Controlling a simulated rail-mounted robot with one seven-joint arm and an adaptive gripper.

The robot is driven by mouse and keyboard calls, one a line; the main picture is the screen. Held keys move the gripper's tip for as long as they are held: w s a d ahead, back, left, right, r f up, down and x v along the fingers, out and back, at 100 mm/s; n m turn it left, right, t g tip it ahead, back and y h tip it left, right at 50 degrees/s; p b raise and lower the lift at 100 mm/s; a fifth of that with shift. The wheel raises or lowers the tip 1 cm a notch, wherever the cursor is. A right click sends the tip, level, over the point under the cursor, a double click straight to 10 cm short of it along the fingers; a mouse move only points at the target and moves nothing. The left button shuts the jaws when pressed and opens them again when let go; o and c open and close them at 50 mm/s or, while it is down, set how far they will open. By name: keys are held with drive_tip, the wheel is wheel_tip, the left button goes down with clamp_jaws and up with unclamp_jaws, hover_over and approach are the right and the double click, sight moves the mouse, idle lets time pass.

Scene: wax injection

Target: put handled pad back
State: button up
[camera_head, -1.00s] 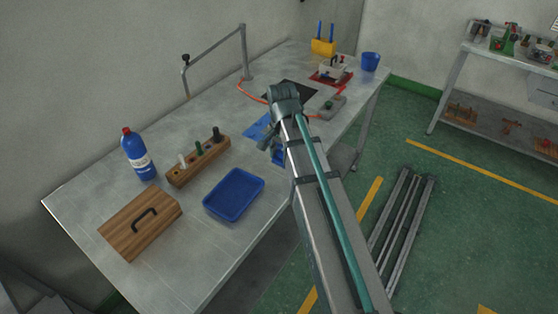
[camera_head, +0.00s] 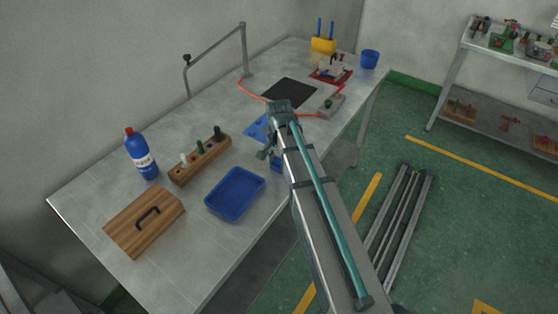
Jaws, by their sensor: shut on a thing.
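My gripper (camera_head: 265,153) hangs below the end of my arm, near the front edge of the table, beside a blue mat (camera_head: 256,127). It is small and partly hidden by my wrist. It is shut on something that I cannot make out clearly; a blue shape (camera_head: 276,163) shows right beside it. A flat wooden board with a black handle (camera_head: 148,217) lies at the near left of the table, well apart from my gripper. I cannot tell whether this board is the handled pad.
A blue tray (camera_head: 235,193), a wooden rack with several tools (camera_head: 201,160) and a blue bottle (camera_head: 141,155) stand nearby. Farther back are a black mat (camera_head: 287,92), a grey block (camera_head: 331,105), a red-based fixture (camera_head: 331,69) and a metal frame (camera_head: 215,47).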

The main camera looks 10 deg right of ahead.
sight(279, 159)
drive_tip(key=shift+f, duration=0.2)
drive_tip(key=o, duration=1.1)
wheel_tip(279, 159, up, 12)
drive_tip(key=b, duration=0.3)
drive_tip(key=shift+r, duration=0.2)
